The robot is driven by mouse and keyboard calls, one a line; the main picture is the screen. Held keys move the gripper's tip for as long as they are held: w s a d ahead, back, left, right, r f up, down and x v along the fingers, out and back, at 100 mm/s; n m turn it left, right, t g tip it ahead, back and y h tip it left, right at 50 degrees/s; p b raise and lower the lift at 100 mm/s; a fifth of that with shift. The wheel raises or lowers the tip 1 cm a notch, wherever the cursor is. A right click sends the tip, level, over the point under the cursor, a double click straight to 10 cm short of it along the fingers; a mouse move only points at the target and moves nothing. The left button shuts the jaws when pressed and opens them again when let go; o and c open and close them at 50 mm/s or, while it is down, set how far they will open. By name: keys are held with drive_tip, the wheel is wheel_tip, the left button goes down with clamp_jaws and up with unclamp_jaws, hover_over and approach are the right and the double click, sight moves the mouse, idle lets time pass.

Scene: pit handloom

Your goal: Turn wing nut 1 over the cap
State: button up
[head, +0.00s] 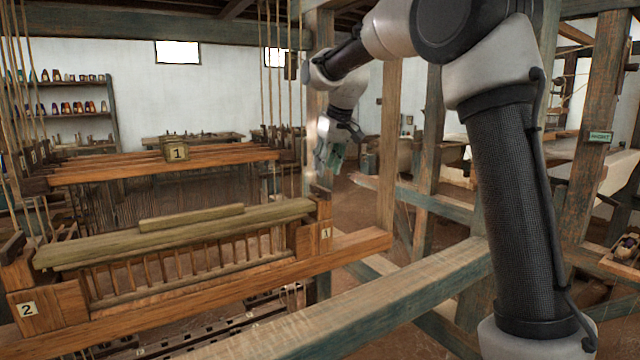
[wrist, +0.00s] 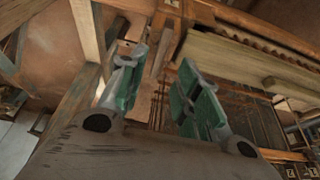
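The cap (head: 180,232) is a long greenish wooden bar lying over the comb-like row of slats, with its right end near the block marked 1 (head: 326,233). A small dark piece (head: 320,191) stands at that right end; I cannot tell whether it is wing nut 1. My gripper (head: 333,150) hangs above and slightly right of this end, apart from it. In the wrist view its green-padded fingers (wrist: 160,84) are spread with a clear gap and nothing held between them. The pale bar at upper right there appears to be the cap (wrist: 245,65). No wing nut shows clearly.
A block marked 2 (head: 28,309) is at the left end of the wooden frame. A harness bar with another 1 plate (head: 177,152) hangs behind on cords. An upright post (head: 390,150) stands close right of my gripper, and a thick beam (head: 370,305) crosses the foreground.

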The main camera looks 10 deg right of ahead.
sight(320, 187)
drive_tip(key=shift+w, duration=0.25)
drive_tip(key=x, duration=0.7)
drive_tip(key=shift+a+f, duration=0.1)
drive_tip(key=shift+f, duration=0.1)
drive_tip(key=shift+c, duration=0.2)
clamp_jaws()
